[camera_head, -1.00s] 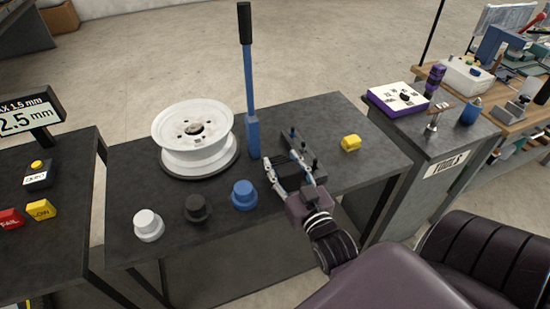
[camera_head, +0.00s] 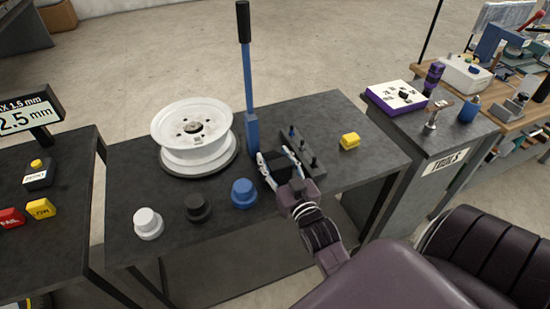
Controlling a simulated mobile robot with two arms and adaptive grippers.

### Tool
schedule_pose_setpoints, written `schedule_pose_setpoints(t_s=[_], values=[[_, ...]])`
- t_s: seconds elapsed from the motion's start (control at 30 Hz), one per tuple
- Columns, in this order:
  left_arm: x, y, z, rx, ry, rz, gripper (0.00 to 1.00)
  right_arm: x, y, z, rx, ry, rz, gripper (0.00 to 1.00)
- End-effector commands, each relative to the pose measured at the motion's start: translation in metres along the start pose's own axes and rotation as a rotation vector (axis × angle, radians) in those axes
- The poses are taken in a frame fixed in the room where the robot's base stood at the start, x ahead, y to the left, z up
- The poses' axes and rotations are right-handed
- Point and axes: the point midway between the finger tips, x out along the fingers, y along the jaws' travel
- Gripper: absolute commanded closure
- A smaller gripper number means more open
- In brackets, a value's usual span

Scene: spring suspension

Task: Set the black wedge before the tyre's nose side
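My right gripper (camera_head: 275,158) is over the middle table, just right of the blue lever's base. Its pale fingers lie on both sides of a dark block that looks like the black wedge (camera_head: 278,168). The block fills the space between them, and its underside is hidden, so I cannot tell whether it touches the table. No tyre shows on the table; a white wheel rim (camera_head: 192,130) sits on a dark round base at the left. My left gripper is not in view.
A blue lever (camera_head: 249,85) stands upright beside the rim. White (camera_head: 148,223), black (camera_head: 198,208) and blue (camera_head: 244,192) knobs line the front edge. A tool cabinet (camera_head: 450,150) stands further right.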

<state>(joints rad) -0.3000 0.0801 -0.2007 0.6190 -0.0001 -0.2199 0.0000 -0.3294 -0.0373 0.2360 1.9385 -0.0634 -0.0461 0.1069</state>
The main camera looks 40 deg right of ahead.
Motion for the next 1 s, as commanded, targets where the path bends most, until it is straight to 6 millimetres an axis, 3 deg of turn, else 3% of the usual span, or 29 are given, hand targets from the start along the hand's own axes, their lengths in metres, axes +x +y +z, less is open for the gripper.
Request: schedule_pose_setpoints(t_s=[0.13, 0.47, 0.67, 1.0], values=[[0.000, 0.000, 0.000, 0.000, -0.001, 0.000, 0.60, 0.000, 0.000, 0.000, 0.000, -0.001, 0.000, 0.39], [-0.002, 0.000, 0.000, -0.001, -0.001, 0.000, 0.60, 0.000, 0.000, -0.004, 0.000, 0.000, 0.000, 0.39], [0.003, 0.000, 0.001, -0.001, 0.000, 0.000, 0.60, -0.025, 0.000, 0.001, 0.001, -0.005, 0.000, 0.39], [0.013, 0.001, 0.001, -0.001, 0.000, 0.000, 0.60, -0.088, 0.000, 0.000, 0.001, -0.005, 0.001, 0.39]])
